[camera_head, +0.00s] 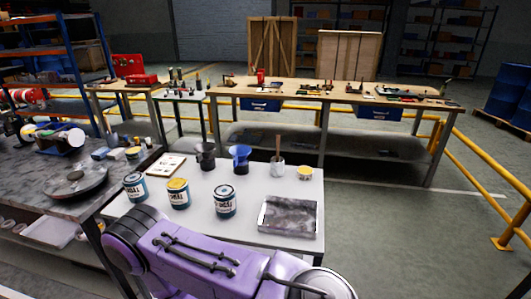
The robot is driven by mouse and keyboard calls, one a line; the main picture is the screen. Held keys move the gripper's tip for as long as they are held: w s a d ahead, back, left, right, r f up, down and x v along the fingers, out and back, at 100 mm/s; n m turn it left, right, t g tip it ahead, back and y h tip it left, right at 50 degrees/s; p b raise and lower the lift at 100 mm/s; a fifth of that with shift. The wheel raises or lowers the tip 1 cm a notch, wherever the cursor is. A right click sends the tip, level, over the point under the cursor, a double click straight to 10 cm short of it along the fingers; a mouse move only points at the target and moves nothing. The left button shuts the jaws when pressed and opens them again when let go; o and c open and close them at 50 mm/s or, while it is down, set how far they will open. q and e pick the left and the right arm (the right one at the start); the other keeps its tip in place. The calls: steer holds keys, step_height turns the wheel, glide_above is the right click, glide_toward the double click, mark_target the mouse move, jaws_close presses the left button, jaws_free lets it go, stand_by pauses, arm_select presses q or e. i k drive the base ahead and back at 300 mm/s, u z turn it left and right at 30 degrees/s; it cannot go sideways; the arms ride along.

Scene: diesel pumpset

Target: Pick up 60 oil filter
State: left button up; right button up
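I cannot pick out an oil filter with certainty in the head view. A large purple body (190,258) with black tube-like parts and a grey round end fills the lower foreground; I cannot tell exactly what it is. Behind it, a white table (262,186) holds labelled cans: one at left (135,187), a yellow-topped one (178,193) and one in the middle (225,202). A dark cup (206,156), a blue cup (240,158) and a pale pot with a stick (277,165) stand farther back. Neither of my grippers is in view.
A grey workbench (30,170) at left holds a round metal disc (76,183) and small items. A long wooden bench (300,92) with tools stands behind, near yellow rails (480,172). A dark tray (290,216) lies on the white table. Floor at right is clear.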

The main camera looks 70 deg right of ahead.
mark_target(178, 188)
steer(key=z, duration=2.05)
